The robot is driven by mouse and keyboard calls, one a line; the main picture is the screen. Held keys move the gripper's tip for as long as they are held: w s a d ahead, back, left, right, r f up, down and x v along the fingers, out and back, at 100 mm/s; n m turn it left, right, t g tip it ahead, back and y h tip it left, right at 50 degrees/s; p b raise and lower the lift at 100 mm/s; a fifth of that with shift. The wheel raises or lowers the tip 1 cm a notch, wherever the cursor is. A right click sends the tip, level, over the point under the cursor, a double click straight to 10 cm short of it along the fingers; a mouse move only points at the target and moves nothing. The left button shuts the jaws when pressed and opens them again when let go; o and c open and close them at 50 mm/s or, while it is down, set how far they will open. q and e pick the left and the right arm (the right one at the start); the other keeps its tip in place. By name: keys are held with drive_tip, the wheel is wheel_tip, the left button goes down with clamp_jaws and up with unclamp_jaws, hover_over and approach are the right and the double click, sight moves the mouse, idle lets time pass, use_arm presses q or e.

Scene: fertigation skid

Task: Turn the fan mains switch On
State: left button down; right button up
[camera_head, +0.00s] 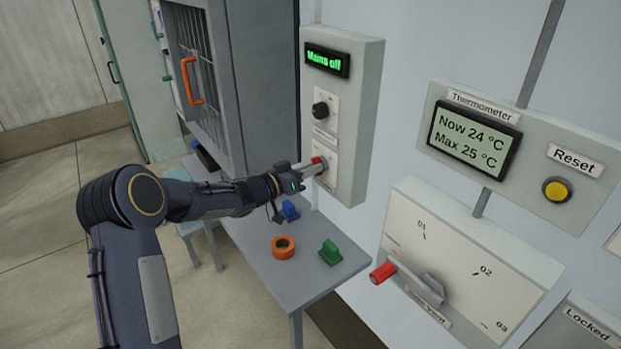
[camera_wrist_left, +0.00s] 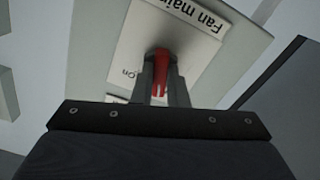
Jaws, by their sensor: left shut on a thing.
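The fan mains switch (camera_head: 317,160) is a red handle on a white plate low on the grey wall box. The display (camera_head: 327,60) at the top of that box reads "Mains off". My left gripper (camera_head: 312,168) is at the switch with its fingers around the red handle. In the left wrist view the red handle (camera_wrist_left: 160,72) sits between the two fingers of my left gripper (camera_wrist_left: 160,85), which is shut on it. The plate (camera_wrist_left: 190,45) carries the partly cut-off words "Fan main" and "On". My right gripper is not in view.
A black knob (camera_head: 320,109) is just above the switch. A grey table (camera_head: 300,290) below holds an orange ring (camera_head: 284,247), a green block (camera_head: 330,252) and a blue block (camera_head: 290,211). A red-handled lever (camera_head: 383,272) and a thermometer panel (camera_head: 520,150) are to the right.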

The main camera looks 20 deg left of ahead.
use_arm(q)
drive_tip(key=shift+m+b, duration=4.6)
drive_tip(key=shift+m, duration=1.8)
drive_tip(key=c, duration=1.4)
unclamp_jaws()
drive_tip(key=shift+c, duration=0.2)
drive_tip(key=shift+a, duration=0.1)
drive_tip(key=b+v, duration=0.1)
drive_tip(key=v, duration=0.6)
drive_tip(key=shift+s+a, duration=0.25)
drive_tip(key=shift+s, duration=0.1)
